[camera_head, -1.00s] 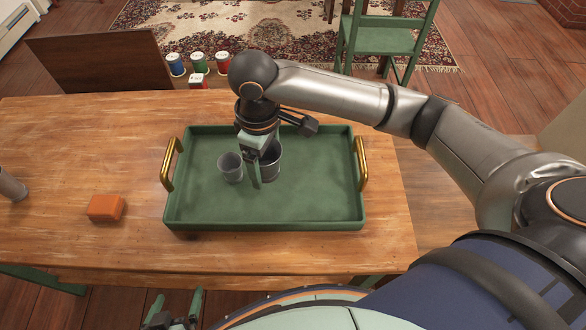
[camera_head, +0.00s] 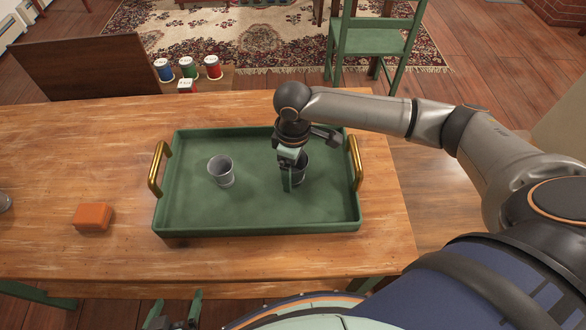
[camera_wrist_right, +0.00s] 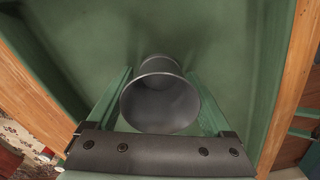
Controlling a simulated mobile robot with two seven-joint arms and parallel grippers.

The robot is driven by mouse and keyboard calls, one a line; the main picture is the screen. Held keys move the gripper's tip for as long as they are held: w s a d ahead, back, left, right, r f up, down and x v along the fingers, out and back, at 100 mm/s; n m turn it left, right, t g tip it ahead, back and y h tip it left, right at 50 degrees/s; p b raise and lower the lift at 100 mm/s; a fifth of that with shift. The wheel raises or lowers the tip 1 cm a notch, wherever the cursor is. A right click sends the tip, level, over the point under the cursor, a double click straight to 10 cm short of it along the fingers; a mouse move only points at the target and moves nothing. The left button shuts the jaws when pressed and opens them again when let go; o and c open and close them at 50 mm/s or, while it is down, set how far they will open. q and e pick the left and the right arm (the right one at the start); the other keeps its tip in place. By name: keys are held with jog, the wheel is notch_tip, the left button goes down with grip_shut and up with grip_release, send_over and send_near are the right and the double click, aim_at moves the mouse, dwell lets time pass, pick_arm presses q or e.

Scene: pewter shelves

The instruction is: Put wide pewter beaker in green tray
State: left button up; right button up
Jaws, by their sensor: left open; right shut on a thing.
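The green tray (camera_head: 255,222) with gold handles lies on the wooden table. My right gripper (camera_head: 290,185) is inside the tray's right half, shut on a dark wide pewter beaker (camera_head: 304,168). The beaker looks upright, and its open mouth shows between the fingers in the right wrist view (camera_wrist_right: 160,104). I cannot tell whether its base touches the tray floor. A lighter pewter beaker (camera_head: 222,172) stands upright in the tray's left half, apart from the held one. My left gripper (camera_head: 176,311) is open and empty at the bottom edge, in front of the table.
An orange block (camera_head: 92,217) sits on the table left of the tray. Part of a grey vessel (camera_head: 4,202) shows at the left edge. Several small colored cans (camera_head: 188,68) stand beyond the table's back edge. A green chair (camera_head: 375,42) is behind. The tray's middle is clear.

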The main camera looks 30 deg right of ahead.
pick_arm(q)
jog(key=shift+r, duration=0.1)
pick_arm(e)
jog(key=o, duration=1.2)
jog(key=shift+f, duration=0.1)
jog(key=shift+c, duration=0.2)
pick_arm(q)
jog(key=shift+a, duration=0.15)
pick_arm(e)
jog(key=shift+o, duration=0.9)
notch_tip(320, 180, up, 11)
jog(key=shift+r+p, duration=0.1)
jog(key=shift+p, duration=1)
pick_arm(q)
jog(key=shift+s+a+r, duration=0.35)
jog(key=shift+s+a, duration=0.1)
jog(key=shift+a, duration=0.1)
pick_arm(e)
jog(key=shift+r, duration=0.6)
